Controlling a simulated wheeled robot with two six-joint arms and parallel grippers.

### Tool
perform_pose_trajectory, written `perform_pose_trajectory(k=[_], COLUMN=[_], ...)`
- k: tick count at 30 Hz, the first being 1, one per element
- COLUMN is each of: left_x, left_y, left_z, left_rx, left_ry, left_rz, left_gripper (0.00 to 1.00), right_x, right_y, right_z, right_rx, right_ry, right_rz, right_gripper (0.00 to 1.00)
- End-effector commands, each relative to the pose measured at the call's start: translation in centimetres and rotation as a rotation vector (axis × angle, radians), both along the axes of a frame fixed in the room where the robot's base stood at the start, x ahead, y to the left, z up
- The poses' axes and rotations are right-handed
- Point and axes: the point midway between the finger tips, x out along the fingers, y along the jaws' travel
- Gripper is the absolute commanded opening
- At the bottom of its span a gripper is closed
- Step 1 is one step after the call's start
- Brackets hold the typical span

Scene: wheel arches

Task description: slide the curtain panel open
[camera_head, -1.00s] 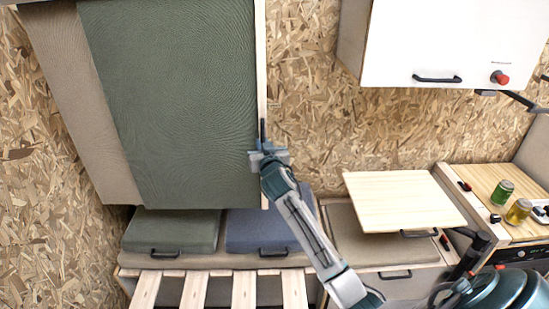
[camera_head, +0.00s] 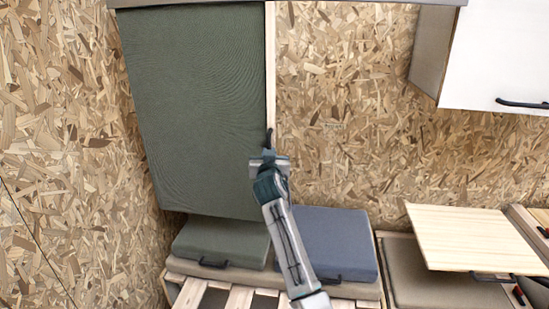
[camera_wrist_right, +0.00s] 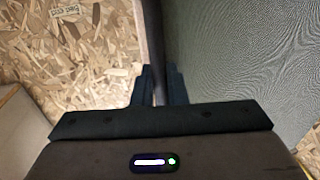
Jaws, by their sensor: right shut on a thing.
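The green curtain panel (camera_head: 195,110) hangs at the left in the head view, with a pale wooden strip (camera_head: 271,70) along its right edge. A dark upright handle (camera_head: 268,138) sits at that edge. My right gripper (camera_head: 268,156) is shut on the handle, low on the panel's right side. The wrist view shows the fingers (camera_wrist_right: 157,88) on both sides of the dark handle bar (camera_wrist_right: 154,35), with the green panel (camera_wrist_right: 235,65) to the right. The jaws hide part of the handle. My left gripper is not in view.
Below are a green cushion (camera_head: 220,242), a blue cushion (camera_head: 325,243) and wooden slats (camera_head: 215,298). A wooden board (camera_head: 465,235) and a white cabinet (camera_head: 500,55) stand at the right. Bare chipboard wall (camera_head: 340,100) shows right of the panel.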

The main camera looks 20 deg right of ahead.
Motion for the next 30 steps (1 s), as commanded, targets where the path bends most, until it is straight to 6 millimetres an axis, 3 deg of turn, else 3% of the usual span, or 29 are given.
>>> perform_pose_trajectory(k=[6,7,9,10,20,30], left_x=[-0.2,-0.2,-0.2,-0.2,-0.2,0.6], left_y=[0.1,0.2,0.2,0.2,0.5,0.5], left_z=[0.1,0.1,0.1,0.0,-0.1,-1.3], left_rx=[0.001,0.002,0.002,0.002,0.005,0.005], left_ry=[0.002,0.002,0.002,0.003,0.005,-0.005], left_rz=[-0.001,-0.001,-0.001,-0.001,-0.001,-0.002], left_gripper=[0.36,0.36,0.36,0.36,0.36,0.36], right_x=[0.0,0.0,0.0,0.0,-0.3,-5.5], right_y=[0.1,0.1,0.1,0.1,0.2,2.3], right_z=[0.2,0.2,0.2,0.2,0.0,-0.2], right_rx=[0.004,0.004,0.004,0.004,0.004,0.006], right_ry=[-0.004,-0.004,-0.004,-0.004,-0.001,-0.003], right_rz=[0.003,0.003,0.003,0.003,0.002,0.003], right_gripper=[0.0,0.14,0.28,0.29,0.29,0.29])
